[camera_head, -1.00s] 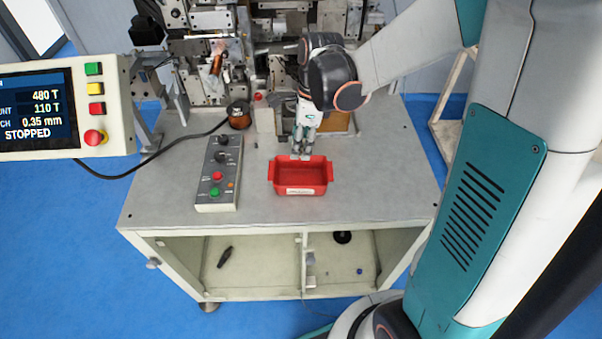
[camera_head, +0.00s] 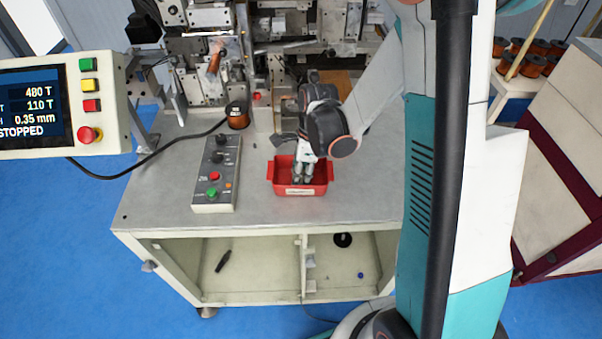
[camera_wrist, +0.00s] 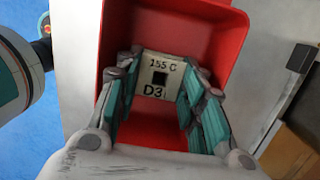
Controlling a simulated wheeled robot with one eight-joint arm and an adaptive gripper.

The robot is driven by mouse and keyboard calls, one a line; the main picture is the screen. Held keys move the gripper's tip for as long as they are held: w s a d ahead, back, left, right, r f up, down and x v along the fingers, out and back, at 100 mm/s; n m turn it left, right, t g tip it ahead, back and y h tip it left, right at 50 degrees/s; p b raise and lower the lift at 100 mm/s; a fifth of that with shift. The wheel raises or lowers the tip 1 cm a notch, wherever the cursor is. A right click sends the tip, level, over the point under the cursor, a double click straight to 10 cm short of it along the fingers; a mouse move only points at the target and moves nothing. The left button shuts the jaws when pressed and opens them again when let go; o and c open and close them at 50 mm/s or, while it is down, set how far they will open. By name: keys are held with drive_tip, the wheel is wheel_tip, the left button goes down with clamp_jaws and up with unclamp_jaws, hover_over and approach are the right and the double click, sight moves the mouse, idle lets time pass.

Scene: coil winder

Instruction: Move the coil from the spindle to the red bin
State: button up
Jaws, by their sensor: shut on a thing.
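My gripper (camera_head: 302,178) points down into the red bin (camera_head: 316,190) on the table. In the wrist view its fingers (camera_wrist: 160,72) are shut on the coil (camera_wrist: 171,68), which shows a pale square end face marked "155 C" and "D3" with a dark square hole. The coil is inside the outline of the red bin (camera_wrist: 232,40), toward its middle in the wrist view. I cannot tell whether it touches the bin floor. In the head view the fingers hide the coil. I cannot make out the spindle clearly among the machine parts.
A control box (camera_head: 215,172) with knobs and buttons lies left of the bin. A copper wire spool (camera_head: 237,117) stands behind it. The winding machine (camera_head: 205,65) fills the back. A display panel (camera_head: 62,105) reads "STOPPED". More spools (camera_head: 530,62) stand at the far right. The table's front is clear.

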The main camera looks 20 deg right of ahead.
drive_tip(key=o, duration=0.5)
drive_tip(key=shift+f, duration=0.1)
wheel_tip(320, 180, up, 12)
drive_tip(key=d+p, duration=0.2)
drive_tip(key=p, duration=0.1)
drive_tip(key=shift+s+a+r+n+t+h, duration=0.35)
drive_tip(key=shift+s+r+n+t, duration=0.8)
drive_tip(key=shift+s+r+n, duration=1.9)
drive_tip(key=shift+s+a+r+n+t+h, duration=0.35)
drive_tip(key=shift+s+r+n+t, duration=1.25)
drive_tip(key=shift+n, duration=2.75)
drive_tip(key=shift+s+a+r+n+t+h, duration=0.2)
drive_tip(key=shift+s+a+r+n+t, duration=0.35)
drive_tip(key=shift+s+r+n, duration=2.1)
drive_tip(key=shift+s+d+f+n+b, duration=0.1)
drive_tip(key=shift+f+n+b, duration=0.05)
drive_tip(key=shift+f+n, duration=0.35)
drive_tip(key=shift+s+d+f+n+b, duration=0.15)
drive_tip(key=shift+f+n, duration=0.15)
drive_tip(key=shift+n, duration=0.25)
